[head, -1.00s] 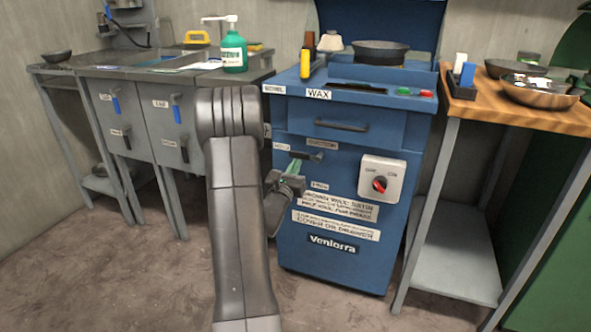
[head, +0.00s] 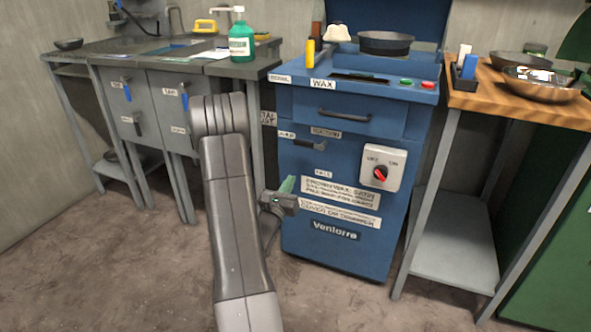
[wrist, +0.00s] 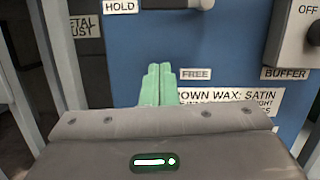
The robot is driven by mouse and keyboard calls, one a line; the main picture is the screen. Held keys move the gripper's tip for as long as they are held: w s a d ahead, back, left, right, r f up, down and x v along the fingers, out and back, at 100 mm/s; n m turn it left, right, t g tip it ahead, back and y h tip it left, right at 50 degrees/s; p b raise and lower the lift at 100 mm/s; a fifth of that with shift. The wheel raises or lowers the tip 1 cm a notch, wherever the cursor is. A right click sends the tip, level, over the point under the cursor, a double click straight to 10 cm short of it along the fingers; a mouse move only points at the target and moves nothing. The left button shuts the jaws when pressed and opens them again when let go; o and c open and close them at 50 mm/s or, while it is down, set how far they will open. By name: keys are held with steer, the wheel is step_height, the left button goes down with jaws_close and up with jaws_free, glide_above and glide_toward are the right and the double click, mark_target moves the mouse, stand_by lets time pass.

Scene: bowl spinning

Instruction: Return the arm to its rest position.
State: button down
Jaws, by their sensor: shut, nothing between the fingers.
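My gripper (head: 286,186) is in front of the lower left of the blue machine (head: 345,255), at about the height of its white text labels. In the wrist view its two green fingers (wrist: 158,84) stand side by side, shut, with nothing held. Behind them show the machine's front, a FREE label (wrist: 195,74) and a HOLD label (wrist: 121,6). My arm is bent, its elbow raised in front of the grey bench. Part of the wrist is hidden behind my forearm in the head view.
A grey bench (head: 165,66) with a green pump bottle (head: 241,42) stands at left. A wood-topped table (head: 495,105) with bowls (head: 542,90) stands at right. A dark pan (head: 386,43) sits on the machine. A lever (head: 308,143) and a red switch (head: 380,172) stick out. The floor (head: 110,270) is clear.

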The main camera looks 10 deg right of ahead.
steer(key=shift+v, duration=0.95)
steer(key=shift+w, duration=0.15)
